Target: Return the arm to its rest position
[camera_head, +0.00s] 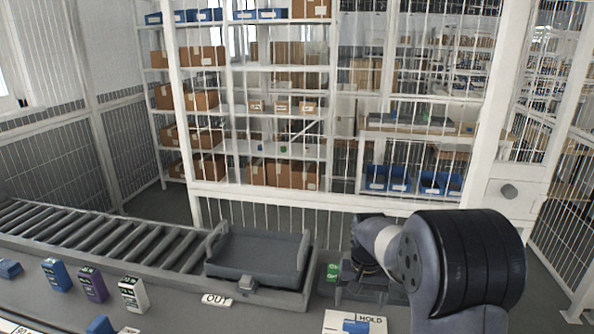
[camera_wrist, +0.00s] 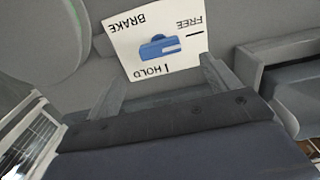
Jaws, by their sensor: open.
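My arm (camera_head: 460,262) reaches in from the lower right in the head view, bent, with its wrist end above the grey counter, right of the OUT tray. My gripper shows in the wrist view (camera_wrist: 162,74), its two fingers apart with nothing between them. A white card marked BRAKE, FREE and HOLD (camera_wrist: 185,22) lies beyond the fingertips, upside down in that view. A blue lever (camera_wrist: 160,48) sits on the card. In the head view the card (camera_head: 340,322) is at the bottom edge, partly cut off. The fingers there are hard to make out.
A grey tray (camera_head: 305,250) sits at the end of the roller conveyor (camera_head: 120,240), behind the OUT label (camera_head: 217,300). Blue (camera_head: 56,275), purple (camera_head: 92,284) and white (camera_head: 132,294) boxes stand at left. A white mesh fence (camera_head: 300,203) stands behind the counter.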

